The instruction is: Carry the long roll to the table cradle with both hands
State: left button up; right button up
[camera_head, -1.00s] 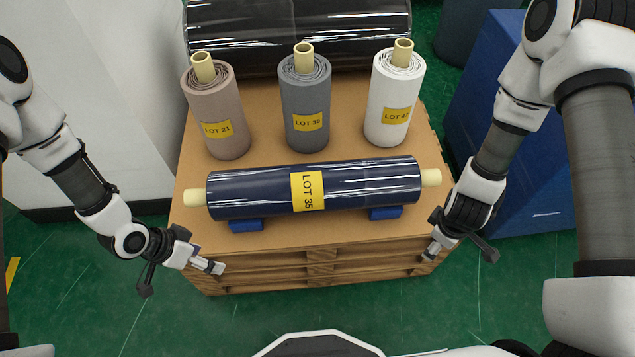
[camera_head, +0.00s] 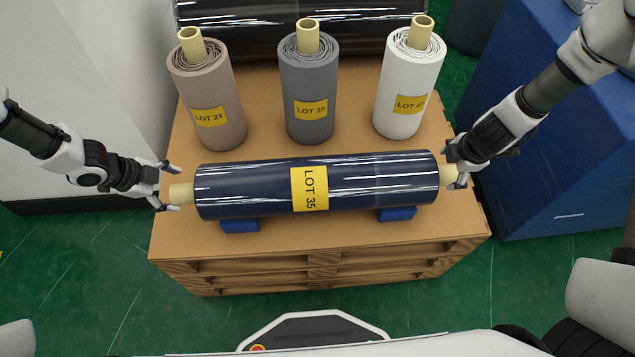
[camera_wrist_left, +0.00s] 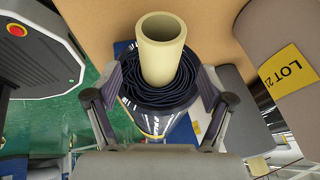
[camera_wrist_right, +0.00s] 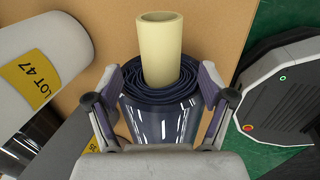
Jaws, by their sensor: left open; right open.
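The long roll (camera_head: 260,190) is dark navy, wrapped in shiny film, with a yellow LOT 35 label. It lies across two blue blocks on the pallet, with a cream core stub at each end. My left gripper (camera_head: 170,187) is open around the left core stub (camera_wrist_left: 160,45). My right gripper (camera_head: 460,168) is open around the right core stub (camera_wrist_right: 160,48). In both wrist views the open fingers stand on either side of the roll's end, and contact cannot be told. The table cradle is not recognisable in these frames.
The pallet (camera_head: 320,237) also carries three upright rolls: brown (camera_head: 208,108), grey (camera_head: 310,95) and white (camera_head: 408,92). A large black wrapped roll (camera_head: 300,45) lies behind them. A blue cabinet (camera_head: 555,150) stands at the right. Green floor is open in front of the pallet.

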aim_at(181, 191)
pick_arm(q)
jog(key=x, duration=0.6)
pick_arm(e)
jog(key=x, duration=0.6)
pick_arm(q)
grip_shut()
pick_arm(e)
jog(key=shift+s, duration=0.1)
grip_shut()
jog(key=shift+r, duration=0.1)
